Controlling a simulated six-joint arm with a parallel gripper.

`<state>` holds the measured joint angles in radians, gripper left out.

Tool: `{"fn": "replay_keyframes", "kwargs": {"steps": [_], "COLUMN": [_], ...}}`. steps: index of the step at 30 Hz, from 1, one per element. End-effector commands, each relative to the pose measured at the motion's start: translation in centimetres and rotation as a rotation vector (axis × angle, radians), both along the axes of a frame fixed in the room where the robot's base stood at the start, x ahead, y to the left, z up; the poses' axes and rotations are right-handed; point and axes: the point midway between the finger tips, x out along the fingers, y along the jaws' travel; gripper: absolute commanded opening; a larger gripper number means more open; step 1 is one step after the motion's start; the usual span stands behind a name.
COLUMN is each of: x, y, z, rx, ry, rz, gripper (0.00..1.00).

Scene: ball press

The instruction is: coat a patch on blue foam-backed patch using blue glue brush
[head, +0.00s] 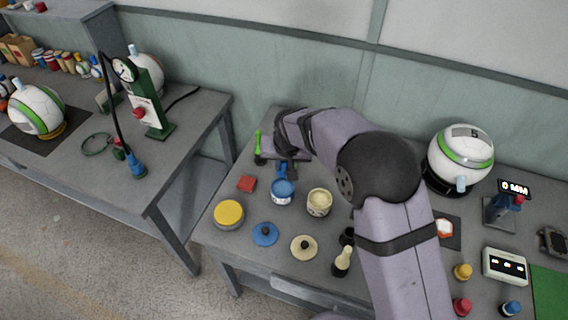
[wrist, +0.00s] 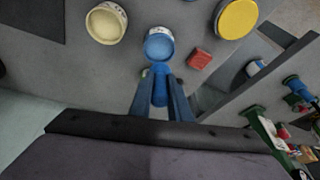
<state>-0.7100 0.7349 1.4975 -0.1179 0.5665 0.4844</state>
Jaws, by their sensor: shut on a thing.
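My gripper (head: 284,168) is above the table just behind the open blue glue pot (head: 282,190), pointing down. It is shut on the blue glue brush (wrist: 160,88), whose handle shows between the fingers in the wrist view. The brush's lower end is close to the blue pot (wrist: 159,46); I cannot tell whether it is inside the pot. The brush is partly hidden by my gripper in the head view. I cannot make out a blue foam-backed patch in either view.
An open cream pot (head: 319,203) stands right of the blue pot. A red block (head: 246,184), yellow-topped tin (head: 229,214), blue lid (head: 265,234) and cream lid (head: 304,247) lie nearby. A ball (head: 461,155) stands at the back right. My arm covers the table's middle.

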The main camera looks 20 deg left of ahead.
Motion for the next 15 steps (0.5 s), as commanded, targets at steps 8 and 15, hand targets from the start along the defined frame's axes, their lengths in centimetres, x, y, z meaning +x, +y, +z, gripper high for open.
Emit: {"fn": "replay_keyframes", "kwargs": {"steps": [8,15], "x": [0.0,0.0], "y": [0.0,0.0], "z": [-2.8,-4.4], "rx": [-0.002,0.000], "ry": [0.001,0.000], "rz": [0.001,0.001], "gripper": [0.00,0.00]}}
